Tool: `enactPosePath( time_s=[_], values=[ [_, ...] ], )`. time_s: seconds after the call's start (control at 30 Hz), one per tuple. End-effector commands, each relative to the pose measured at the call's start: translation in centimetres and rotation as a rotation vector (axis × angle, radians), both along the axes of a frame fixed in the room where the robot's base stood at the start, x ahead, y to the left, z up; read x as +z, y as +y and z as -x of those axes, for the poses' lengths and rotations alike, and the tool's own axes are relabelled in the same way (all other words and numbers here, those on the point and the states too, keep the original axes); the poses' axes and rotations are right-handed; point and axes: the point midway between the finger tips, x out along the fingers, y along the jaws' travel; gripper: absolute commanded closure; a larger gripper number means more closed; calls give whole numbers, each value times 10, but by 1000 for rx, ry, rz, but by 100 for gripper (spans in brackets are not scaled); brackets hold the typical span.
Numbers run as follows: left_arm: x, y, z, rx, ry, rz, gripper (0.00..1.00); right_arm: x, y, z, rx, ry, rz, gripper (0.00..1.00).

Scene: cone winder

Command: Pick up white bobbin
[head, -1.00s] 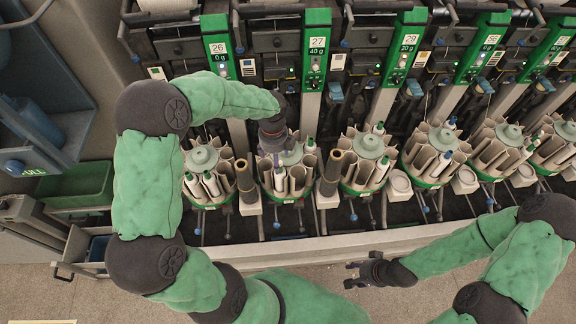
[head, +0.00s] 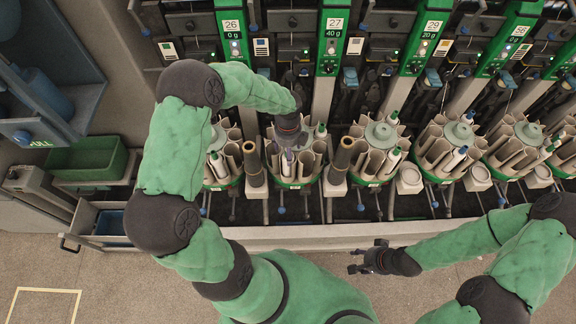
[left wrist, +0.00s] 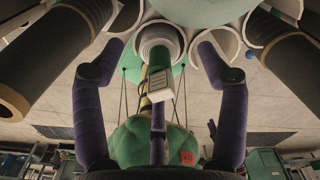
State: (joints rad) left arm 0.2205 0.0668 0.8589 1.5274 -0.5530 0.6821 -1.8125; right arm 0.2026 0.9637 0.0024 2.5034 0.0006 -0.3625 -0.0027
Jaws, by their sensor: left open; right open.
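My left gripper (head: 289,146) points down over the round bobbin magazine (head: 290,183) below the panel marked 27. In the left wrist view its purple fingers (left wrist: 160,85) are spread wide. Between them, at the top, is a white bobbin (left wrist: 161,33) with a green tube end, in a pale pocket. I cannot tell whether any finger touches it. In the head view the arm and gripper hide most of that spot. Another bobbin with a green tip (head: 321,131) stands at the magazine's back right. My right gripper (head: 366,258) is open and empty in front of the machine's rail.
Similar magazines (head: 374,160) stand in a row to the right. Dark brown upright tubes (head: 340,161) flank this magazine closely, and they also show in the left wrist view (left wrist: 50,52). A grey rail (head: 330,237) runs along the front. An open drawer (head: 104,224) sticks out at left. Floor in front is clear.

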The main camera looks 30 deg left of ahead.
Motion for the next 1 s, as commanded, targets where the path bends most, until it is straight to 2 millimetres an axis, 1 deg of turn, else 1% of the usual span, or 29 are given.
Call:
enactPosePath(
  time_s=[0.03,0.13,0.23,0.4,0.47,0.5,0.57,0.6,1.0],
  values=[
    [-10,0,0,0,2,0,26,-4,0,0,0,0,0,51],
    [-22,0,0,0,1,0,26,-6,0,0,0,0,0,51],
    [-25,0,-1,0,-1,0,26,-6,0,0,0,0,0,51],
    [-25,0,-1,0,-1,0,26,-6,0,0,0,0,0,51],
    [-25,0,-1,0,-1,0,43,-6,0,0,0,0,0,51],
    [-25,0,-1,0,-1,0,55,-6,0,0,0,0,0,51],
    [-25,0,-1,0,-1,0,72,-6,0,0,0,0,0,51],
    [-25,0,-1,0,0,0,82,-6,0,0,0,0,0,51],
    [-22,0,-1,0,-1,0,82,-5,0,0,0,0,0,51]
  ],
)
